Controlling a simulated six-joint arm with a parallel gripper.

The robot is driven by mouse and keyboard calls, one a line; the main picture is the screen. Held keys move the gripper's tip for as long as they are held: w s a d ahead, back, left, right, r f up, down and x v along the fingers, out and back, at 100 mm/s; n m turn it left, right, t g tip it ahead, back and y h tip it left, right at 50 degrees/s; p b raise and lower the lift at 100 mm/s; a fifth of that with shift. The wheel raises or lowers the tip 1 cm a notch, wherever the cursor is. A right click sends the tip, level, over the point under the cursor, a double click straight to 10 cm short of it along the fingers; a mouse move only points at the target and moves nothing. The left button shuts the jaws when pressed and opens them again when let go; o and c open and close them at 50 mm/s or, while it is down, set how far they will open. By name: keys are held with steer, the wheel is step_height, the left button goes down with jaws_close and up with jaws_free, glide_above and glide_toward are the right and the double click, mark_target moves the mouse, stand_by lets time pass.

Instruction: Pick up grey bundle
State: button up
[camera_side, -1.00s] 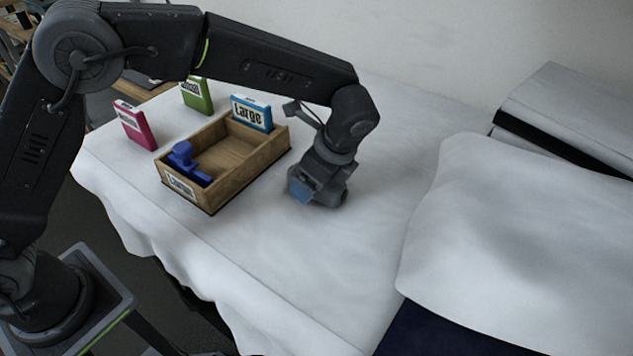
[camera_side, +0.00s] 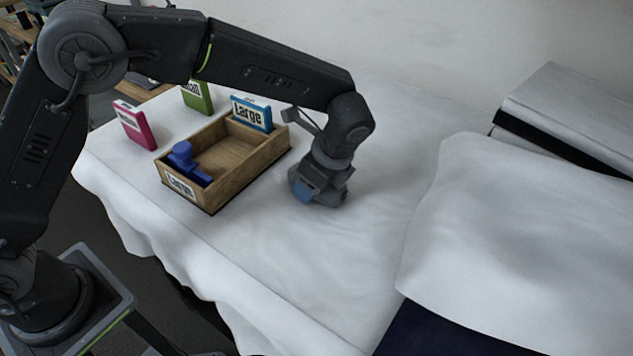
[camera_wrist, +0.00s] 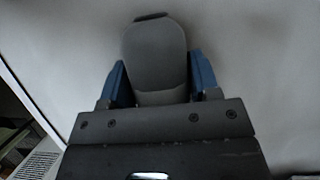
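My gripper (camera_side: 318,194) points down at the white-covered table, right of the wooden box. In the wrist view its two blue fingers (camera_wrist: 160,82) stand apart, one on each side of a grey rounded object (camera_wrist: 155,52), which looks like the grey bundle. The fingers lie close along both of its sides, but I cannot tell whether they press on it. In the side view the bundle cannot be clearly told apart from my dark grey gripper.
A wooden box (camera_side: 243,171) labelled Large holds a blue stamp-like object (camera_side: 183,158) and has a blue Large card (camera_side: 252,114) at its far corner. A pink card (camera_side: 134,126) and green card (camera_side: 197,97) stand behind. A white pillow-like mound (camera_side: 520,215) lies right.

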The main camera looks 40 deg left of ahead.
steer(key=c, duration=0.5)
steer(key=shift+r, duration=0.1)
